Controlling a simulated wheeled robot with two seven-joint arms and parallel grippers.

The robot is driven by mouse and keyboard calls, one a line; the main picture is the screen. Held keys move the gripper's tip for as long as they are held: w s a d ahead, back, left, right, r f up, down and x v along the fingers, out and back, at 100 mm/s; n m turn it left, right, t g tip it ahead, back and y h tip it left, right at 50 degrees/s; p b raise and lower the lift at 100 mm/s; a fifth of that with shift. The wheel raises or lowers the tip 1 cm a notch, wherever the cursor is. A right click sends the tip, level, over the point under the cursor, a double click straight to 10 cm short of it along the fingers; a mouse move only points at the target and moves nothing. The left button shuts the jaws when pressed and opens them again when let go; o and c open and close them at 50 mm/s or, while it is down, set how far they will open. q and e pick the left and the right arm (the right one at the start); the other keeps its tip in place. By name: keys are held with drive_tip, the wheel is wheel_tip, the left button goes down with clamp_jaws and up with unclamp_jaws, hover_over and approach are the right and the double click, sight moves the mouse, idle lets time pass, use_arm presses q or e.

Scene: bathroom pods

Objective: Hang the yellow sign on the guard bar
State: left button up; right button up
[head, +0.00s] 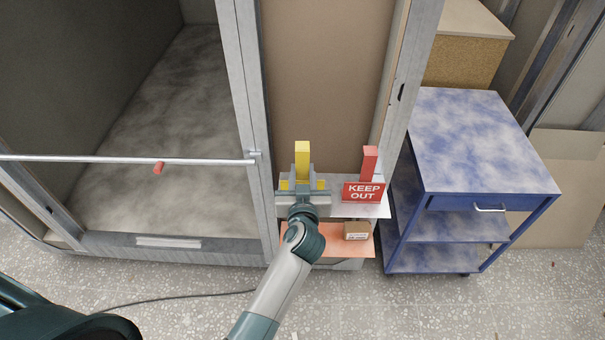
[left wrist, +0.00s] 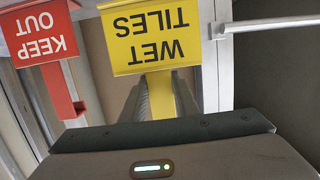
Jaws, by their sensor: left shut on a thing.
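The yellow sign (head: 302,152) is at the small wall shelf beside the stall's right post. In the left wrist view its plate (left wrist: 150,38) reads WET TILES, upside down, with a yellow stem below it. My left gripper (head: 303,184) is shut on the yellow sign and hides much of it in the head view. I cannot tell whether the sign still touches the shelf. The guard bar (head: 90,158) runs level across the stall opening to the left of the sign. Its end also shows in the left wrist view (left wrist: 270,24). My right gripper is not in view.
A red KEEP OUT sign (head: 363,191) stands close to the right on the white shelf (head: 345,211). A small brown box (head: 357,230) sits on the orange shelf (head: 325,245) below. A red piece (head: 158,168) is on the bar. A blue cart (head: 475,190) stands right.

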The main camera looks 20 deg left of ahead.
use_arm(q)
drive_tip(key=s+a+n+g+y+b, duration=0.1)
drive_tip(key=s+n+y+b, duration=0.1)
drive_tip(key=s+b, duration=0.6)
drive_tip(key=s, duration=0.6)
drive_tip(key=shift+a+r+y+b, duration=0.25)
drive_tip(key=shift+r+y+b, duration=0.05)
drive_tip(key=shift+r+b, duration=0.1)
